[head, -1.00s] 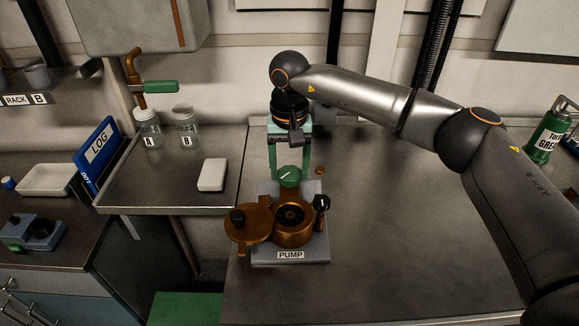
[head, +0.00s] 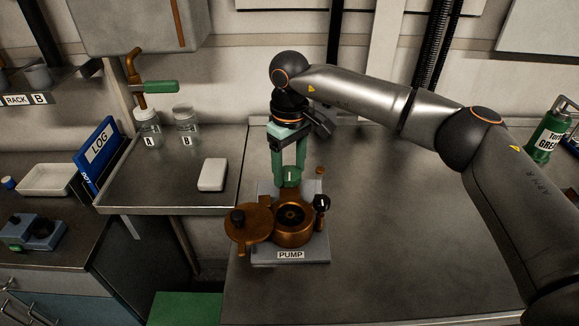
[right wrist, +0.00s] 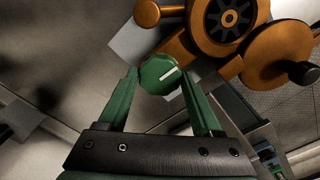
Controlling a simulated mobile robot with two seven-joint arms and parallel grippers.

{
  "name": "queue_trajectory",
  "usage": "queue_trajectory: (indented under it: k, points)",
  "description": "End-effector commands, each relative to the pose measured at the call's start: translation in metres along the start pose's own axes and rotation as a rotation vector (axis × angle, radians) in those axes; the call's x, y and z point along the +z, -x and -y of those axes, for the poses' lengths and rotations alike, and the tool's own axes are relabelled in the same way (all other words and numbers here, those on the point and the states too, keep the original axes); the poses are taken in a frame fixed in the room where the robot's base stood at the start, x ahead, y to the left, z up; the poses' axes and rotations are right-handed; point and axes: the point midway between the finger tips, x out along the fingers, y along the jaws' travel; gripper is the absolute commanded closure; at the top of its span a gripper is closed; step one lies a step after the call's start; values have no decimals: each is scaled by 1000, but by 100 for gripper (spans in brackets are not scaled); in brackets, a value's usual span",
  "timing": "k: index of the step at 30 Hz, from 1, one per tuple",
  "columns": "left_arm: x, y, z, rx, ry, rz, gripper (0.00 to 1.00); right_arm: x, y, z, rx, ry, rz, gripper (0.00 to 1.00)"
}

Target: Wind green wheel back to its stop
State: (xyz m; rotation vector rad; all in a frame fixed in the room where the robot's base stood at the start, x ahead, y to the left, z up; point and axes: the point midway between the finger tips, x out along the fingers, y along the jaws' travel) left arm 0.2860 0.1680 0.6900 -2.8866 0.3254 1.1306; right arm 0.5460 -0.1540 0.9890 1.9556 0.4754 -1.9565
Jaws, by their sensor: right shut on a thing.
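The green wheel (head: 290,177) with a white line on its top sits at the back of the pump (head: 262,256). My right gripper (head: 290,170) reaches down from above and is shut on the wheel. In the right wrist view the green fingers (right wrist: 161,76) stand on either side of the wheel (right wrist: 158,73), and its white line runs slantwise. In the head view the line points roughly straight towards the front. The far side of the wheel is partly hidden by the fingers. My left gripper is not in view.
The pump's brass housing (head: 294,238) stands open in front of the wheel, its round lid (head: 249,223) swung left. A white block (head: 212,174) lies on the left tray. The bench right of the pump is clear.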

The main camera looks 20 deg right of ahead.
Motion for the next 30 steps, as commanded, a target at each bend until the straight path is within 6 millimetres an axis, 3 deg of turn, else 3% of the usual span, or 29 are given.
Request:
queue_trajectory:
  k: [17,18,25,30]
  points:
    - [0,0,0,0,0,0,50,0,1,0,1,34,-2,89]
    - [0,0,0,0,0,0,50,0,1,0,1,34,-2,31]
    - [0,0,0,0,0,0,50,0,0,0,1,33,-1,6]
    - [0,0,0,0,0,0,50,0,0,0,0,33,0,4]
